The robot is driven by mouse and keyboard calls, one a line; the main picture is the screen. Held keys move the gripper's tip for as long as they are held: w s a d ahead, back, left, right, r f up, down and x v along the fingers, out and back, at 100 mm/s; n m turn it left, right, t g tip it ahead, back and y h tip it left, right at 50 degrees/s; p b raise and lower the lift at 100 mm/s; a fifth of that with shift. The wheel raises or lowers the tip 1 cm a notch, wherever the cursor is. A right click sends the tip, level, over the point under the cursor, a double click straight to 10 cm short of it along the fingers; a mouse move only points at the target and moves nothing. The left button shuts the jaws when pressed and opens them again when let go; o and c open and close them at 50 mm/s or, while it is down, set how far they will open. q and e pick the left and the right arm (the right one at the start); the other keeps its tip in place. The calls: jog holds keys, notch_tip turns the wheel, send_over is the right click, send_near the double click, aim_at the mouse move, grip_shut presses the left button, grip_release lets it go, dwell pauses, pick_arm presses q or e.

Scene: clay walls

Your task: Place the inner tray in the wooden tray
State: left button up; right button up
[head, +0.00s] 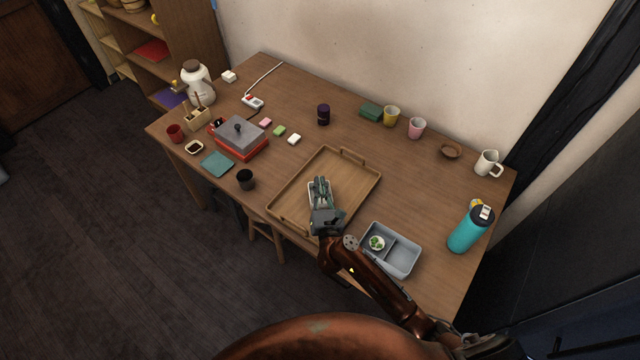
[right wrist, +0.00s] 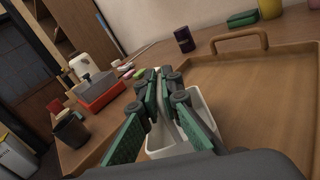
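The wooden tray (head: 352,190), with raised handles, lies on the table; it fills the right of the right wrist view (right wrist: 262,92). The small white inner tray (head: 312,194) is over the left-middle part of the wooden tray's floor, partly hidden by my right gripper (head: 321,184). In the right wrist view, the inner tray (right wrist: 204,108) lies beneath and between the green fingers (right wrist: 164,80), which close on a thin pale wall of it. I cannot tell whether its underside touches the wooden tray. My left gripper is not in view.
A grey-blue divided box (head: 403,256) with a green-and-white item stands right of the wooden tray. A black cup (head: 245,180) is to its left, a dark jar (head: 323,114) behind. A teal bottle (head: 467,232) stands far right. Table between box and mugs is clear.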

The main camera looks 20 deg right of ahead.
jog(key=o, duration=0.4)
jog(key=shift+o, duration=0.2)
jog(key=shift+r, duration=0.25)
jog(key=s, duration=0.4)
jog(key=s+a, duration=0.1)
jog(key=s, duration=0.3)
jog(key=s+p, duration=0.1)
jog(key=s, duration=0.3)
jog(key=shift+a+f, duration=0.1)
jog(key=shift+a, duration=0.2)
